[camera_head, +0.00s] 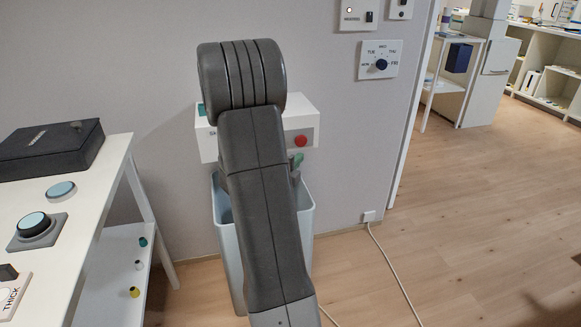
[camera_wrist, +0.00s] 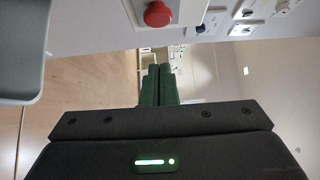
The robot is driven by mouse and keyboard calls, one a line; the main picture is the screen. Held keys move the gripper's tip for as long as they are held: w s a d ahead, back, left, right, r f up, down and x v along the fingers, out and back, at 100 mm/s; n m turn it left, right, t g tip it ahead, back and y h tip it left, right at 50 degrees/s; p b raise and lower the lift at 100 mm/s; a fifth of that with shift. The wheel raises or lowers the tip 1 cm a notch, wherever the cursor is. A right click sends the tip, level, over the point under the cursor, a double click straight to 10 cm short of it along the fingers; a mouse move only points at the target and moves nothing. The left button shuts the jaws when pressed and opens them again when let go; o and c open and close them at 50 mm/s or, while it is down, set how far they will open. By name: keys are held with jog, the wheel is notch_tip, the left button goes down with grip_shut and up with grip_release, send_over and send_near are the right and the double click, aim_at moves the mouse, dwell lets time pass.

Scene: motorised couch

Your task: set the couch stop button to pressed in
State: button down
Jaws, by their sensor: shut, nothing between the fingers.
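The red stop button (camera_head: 301,141) is round and sits on the front of a white wall box (camera_head: 309,112), mostly behind my arm. The button also shows in the wrist view (camera_wrist: 157,14) at the top edge, standing out from the pale box. Its exact depth is hard to judge. My gripper (camera_wrist: 159,84) has its green fingers together and empty. In the wrist view the fingertips lie below the button, apart from it. In the head view a green part of my gripper (camera_head: 297,160) shows just under the button; the rest is hidden by my arm.
A pale blue bin (camera_head: 307,215) stands below the box. A white table (camera_head: 101,190) with a black case (camera_head: 50,148) is at left. A dial panel (camera_head: 379,60) is on the wall at right. A cable (camera_head: 392,262) runs over the floor, otherwise open at right.

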aim_at(305, 141)
jog(key=shift+w+d, duration=0.15)
jog(key=shift+w, duration=1.75)
jog(key=shift+w+d, duration=0.1)
jog(key=shift+w, duration=1.75)
